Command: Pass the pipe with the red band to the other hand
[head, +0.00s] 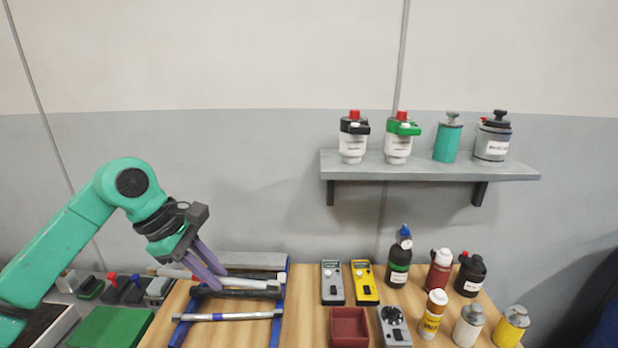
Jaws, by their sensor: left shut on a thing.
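My left gripper (219,279), with purple fingers, reaches down from the left over a blue rack (276,328). It is shut on a light grey pipe (168,272) lying roughly level over the back part of the rack; the fingers cover its middle. I see no red band on it; one may be hidden behind the fingers. A dark pipe-like piece (240,294) lies just in front of the fingertips. A silver pipe with a blue band (228,316) lies across the rack nearer to me. My right gripper is not in view.
A grey meter (332,284), a yellow meter (364,283) and a dark red tray (349,328) stand right of the rack. Several bottles and cans fill the table's right side. A wall shelf (430,168) holds containers. A green box (110,328) is at left.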

